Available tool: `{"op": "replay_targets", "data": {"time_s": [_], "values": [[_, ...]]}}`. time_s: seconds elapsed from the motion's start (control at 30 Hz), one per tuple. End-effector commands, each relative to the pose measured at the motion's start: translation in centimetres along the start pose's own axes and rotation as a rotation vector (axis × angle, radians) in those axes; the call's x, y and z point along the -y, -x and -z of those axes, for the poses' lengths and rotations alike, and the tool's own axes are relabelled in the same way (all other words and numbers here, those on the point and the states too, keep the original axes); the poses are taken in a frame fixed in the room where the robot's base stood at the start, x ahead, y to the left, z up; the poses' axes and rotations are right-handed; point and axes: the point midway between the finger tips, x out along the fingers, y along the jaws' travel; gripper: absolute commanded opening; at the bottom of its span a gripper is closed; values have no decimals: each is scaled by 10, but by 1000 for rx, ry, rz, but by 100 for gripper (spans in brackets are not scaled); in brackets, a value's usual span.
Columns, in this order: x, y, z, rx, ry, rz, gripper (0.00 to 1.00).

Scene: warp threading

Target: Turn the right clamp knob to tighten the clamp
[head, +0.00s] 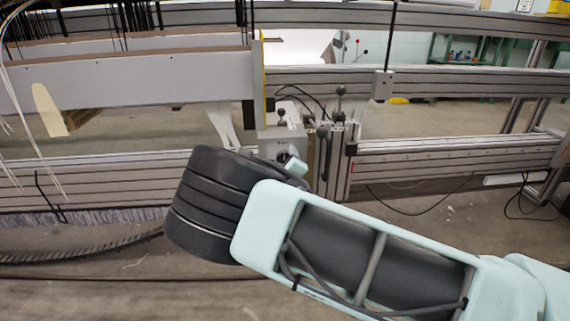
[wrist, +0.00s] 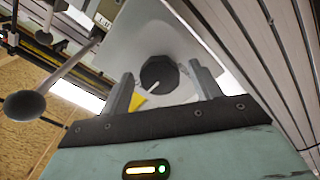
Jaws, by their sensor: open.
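The clamp knob (wrist: 158,75) is a dark, faceted round knob with a white pointer line, on the face of a pale grey box (wrist: 150,35). In the wrist view my gripper (wrist: 161,70) is open, with one grey finger on each side of the knob and a visible gap on both sides. I cannot tell how deep the fingers reach around it. In the head view the grey box (head: 284,138) stands at the middle of the loom, and my arm covers much of its lower front. The knob is mostly hidden there.
A ball-ended lever (wrist: 25,104) sticks out at the left of the wrist view. More ball-topped levers (head: 340,92) stand beside the box. Ribbed metal beams (head: 450,158) run left and right. A yellow triangle label (wrist: 138,101) shows near the left finger.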

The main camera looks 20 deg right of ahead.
Motion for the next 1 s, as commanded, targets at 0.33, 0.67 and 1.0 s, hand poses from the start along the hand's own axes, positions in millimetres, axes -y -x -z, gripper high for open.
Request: {"op": "replay_targets", "data": {"time_s": [0.33, 0.67, 1.0], "values": [[-2, 44, 3, 1, 1, 4, 63], [-2, 122, 3, -1, 3, 3, 63], [0, 170, 1, 0, 0, 1, 63]]}}
